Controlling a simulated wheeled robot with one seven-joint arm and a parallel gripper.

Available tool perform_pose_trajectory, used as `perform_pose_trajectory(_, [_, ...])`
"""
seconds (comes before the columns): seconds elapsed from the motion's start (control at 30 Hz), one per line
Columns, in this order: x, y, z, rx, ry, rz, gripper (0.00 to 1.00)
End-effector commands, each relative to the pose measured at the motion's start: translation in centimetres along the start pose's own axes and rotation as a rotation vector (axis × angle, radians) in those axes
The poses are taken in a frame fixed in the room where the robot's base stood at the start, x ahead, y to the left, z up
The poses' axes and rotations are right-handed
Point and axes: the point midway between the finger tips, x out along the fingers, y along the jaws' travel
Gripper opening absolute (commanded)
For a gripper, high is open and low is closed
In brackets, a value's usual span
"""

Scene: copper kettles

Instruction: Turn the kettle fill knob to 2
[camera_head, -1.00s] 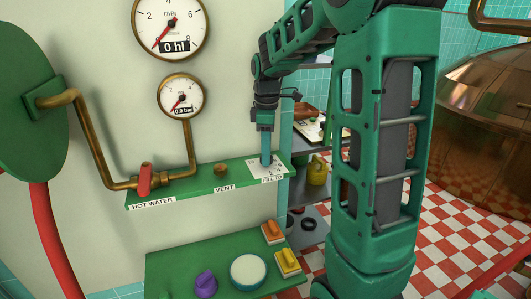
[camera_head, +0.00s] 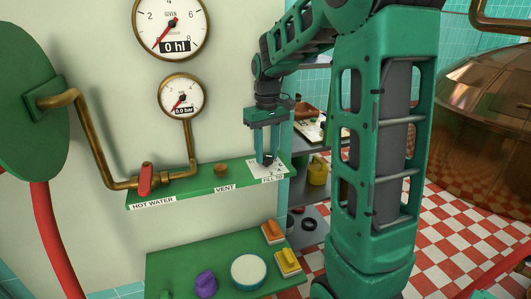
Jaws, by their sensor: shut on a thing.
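My gripper (camera_head: 265,158) points straight down over the right end of the green shelf (camera_head: 205,184). Its two teal fingers are shut on the fill knob, which they mostly hide. Around the knob lies a white dial plate (camera_head: 280,168) with dark marks, too small to read. A label starting with "FILL" is on the shelf edge below it. The upper round gauge, marked GIVEN (camera_head: 171,22), shows 0 hl.
A red-handled hot water valve (camera_head: 145,179) and a brass vent knob (camera_head: 220,169) sit left on the same shelf. A smaller gauge (camera_head: 182,97) reads 0.0 bar.

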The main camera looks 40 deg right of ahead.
Motion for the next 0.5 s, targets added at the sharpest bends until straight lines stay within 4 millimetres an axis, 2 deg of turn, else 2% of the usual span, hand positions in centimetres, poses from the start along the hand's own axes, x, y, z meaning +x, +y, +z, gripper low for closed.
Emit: perform_pose_trajectory(0.5, [-0.23,0.01,-0.36,0.485,0.012,-0.001,0.09])
